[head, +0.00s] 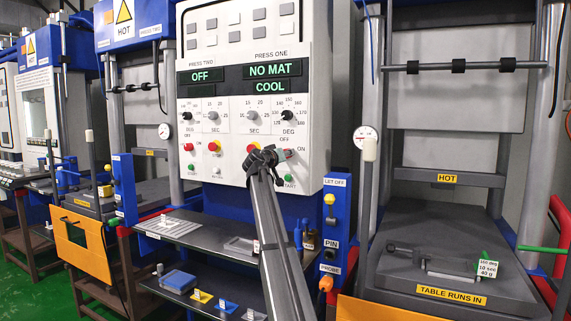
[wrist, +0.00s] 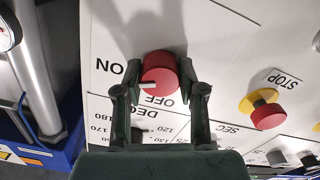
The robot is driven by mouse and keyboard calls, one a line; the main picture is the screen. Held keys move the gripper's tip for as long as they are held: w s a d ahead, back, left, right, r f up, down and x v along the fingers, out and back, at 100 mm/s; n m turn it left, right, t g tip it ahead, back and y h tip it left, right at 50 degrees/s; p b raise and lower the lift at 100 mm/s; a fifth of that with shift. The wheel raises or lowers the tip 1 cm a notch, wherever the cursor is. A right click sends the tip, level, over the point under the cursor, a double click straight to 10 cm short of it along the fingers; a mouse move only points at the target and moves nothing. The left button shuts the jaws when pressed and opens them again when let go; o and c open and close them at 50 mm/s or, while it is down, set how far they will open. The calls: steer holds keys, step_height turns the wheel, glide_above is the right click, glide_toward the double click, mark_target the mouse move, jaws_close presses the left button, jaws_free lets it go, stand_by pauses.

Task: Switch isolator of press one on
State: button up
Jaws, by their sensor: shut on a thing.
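The isolator of press one is a red round knob (wrist: 163,68) on the white control panel (head: 250,28). In the wrist view my gripper (wrist: 160,90) has one finger on each side of the knob and is shut on it. A white pointer mark lies at the lower left of the knob; ON is printed to its left and OFF below it. In the head view my gripper (head: 264,160) partly hides the knob (head: 285,155). The press one display (head: 271,78) reads NO MAT and COOL.
The press two display (head: 201,75) reads OFF. A red and yellow stop button (wrist: 266,108) sits right of the knob in the wrist view. Dials line the panel. A shelf (head: 195,231) stands below, and a press table (head: 450,255) with a mould stands at right.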

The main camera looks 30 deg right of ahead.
steer(key=shift+w+r+m+b, duration=0.1)
steer(key=shift+r+m+b, duration=0.05)
steer(key=shift+m+b, duration=0.3)
steer(key=o, duration=1.1)
steer(key=shift+o, duration=0.2)
steer(key=shift+a, duration=0.1)
steer(key=v, duration=1.2)
